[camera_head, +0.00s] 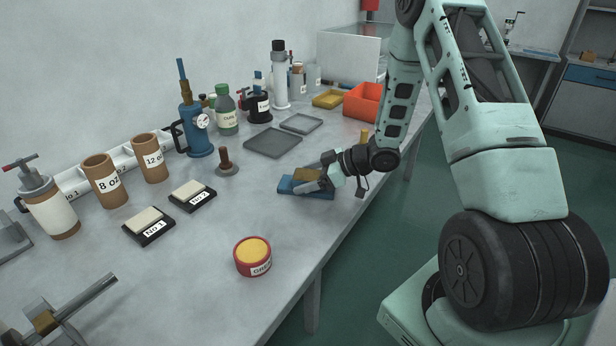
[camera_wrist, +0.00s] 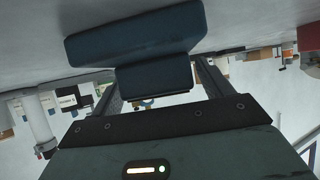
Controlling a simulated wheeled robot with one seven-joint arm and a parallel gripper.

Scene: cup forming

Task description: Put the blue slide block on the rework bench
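The blue slide block (camera_head: 290,186) lies on the grey bench (camera_head: 205,255) near its front edge. My gripper (camera_head: 314,184) reaches down over it from the right. In the wrist view the blue block (camera_wrist: 135,38) shows a wide bar and a narrower part. The fingers of my gripper (camera_wrist: 158,78) stand on either side of the narrower part, very close to it. I cannot tell whether they press on it. In the head view my gripper hides part of the block. Which bench is the rework bench is not marked; another bench (camera_head: 590,76) with a blue drawer stands at the back right.
A tan block (camera_head: 308,174) shows beside my gripper. A dark tray (camera_head: 273,142), a brown-handled tamper (camera_head: 226,162) and an orange bin (camera_head: 364,103) stand farther back. A red grease tin (camera_head: 253,257) is nearer. Bare bench lies between the tin and the block.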

